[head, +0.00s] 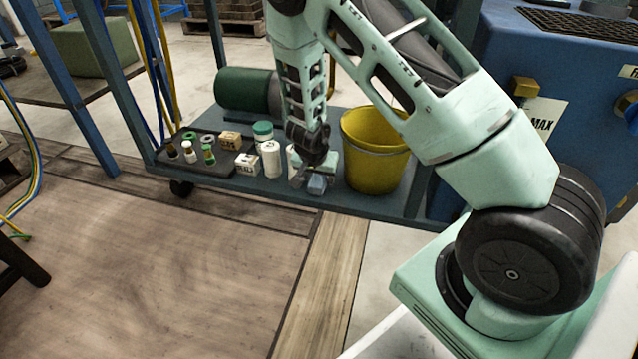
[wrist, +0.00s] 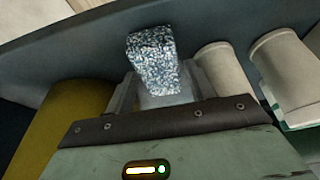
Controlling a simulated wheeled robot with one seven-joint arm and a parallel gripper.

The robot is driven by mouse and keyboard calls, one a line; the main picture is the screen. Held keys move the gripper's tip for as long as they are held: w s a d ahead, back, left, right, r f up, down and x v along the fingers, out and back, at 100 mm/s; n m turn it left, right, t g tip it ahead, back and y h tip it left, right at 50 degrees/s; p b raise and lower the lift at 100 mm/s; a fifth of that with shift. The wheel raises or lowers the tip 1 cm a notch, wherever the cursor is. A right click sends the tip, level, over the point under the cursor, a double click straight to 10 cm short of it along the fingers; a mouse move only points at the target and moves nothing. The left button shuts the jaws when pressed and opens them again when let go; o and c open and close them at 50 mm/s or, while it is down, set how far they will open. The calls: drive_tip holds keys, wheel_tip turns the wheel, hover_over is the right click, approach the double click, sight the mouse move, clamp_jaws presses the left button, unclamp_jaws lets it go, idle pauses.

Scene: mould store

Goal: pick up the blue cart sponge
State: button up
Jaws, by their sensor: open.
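The blue cart sponge (head: 317,185) is a small speckled block on the lower deck of the cart, near its front edge. In the wrist view the sponge (wrist: 152,55) stands out in front of my gripper (wrist: 163,88), roughly in line with the gap between the two fingers. My gripper (head: 308,178) is open and reaches down close to the sponge from behind. The near end of the sponge seems to lie at or between the fingertips; I cannot tell whether either finger touches it.
A yellow bucket (head: 374,160) stands just right of the sponge. White containers (head: 271,158), a small white box (head: 247,164) and a dark tray (head: 190,168) with small bottles stand to the left. A green cylinder (head: 242,88) lies behind. The cart's front edge (head: 240,196) is close.

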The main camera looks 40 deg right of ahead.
sight(319, 178)
drive_tip(key=shift+f, duration=0.25)
idle(0.4)
drive_tip(key=c, duration=0.8)
drive_tip(key=shift+r, duration=0.1)
wheel_tip(319, 178, up, 10)
drive_tip(key=p, duration=0.9)
drive_tip(key=shift+r+p, duration=0.2)
drive_tip(key=shift+p, duration=0.1)
drive_tip(key=o, duration=0.5)
drive_tip(key=c, duration=0.3)
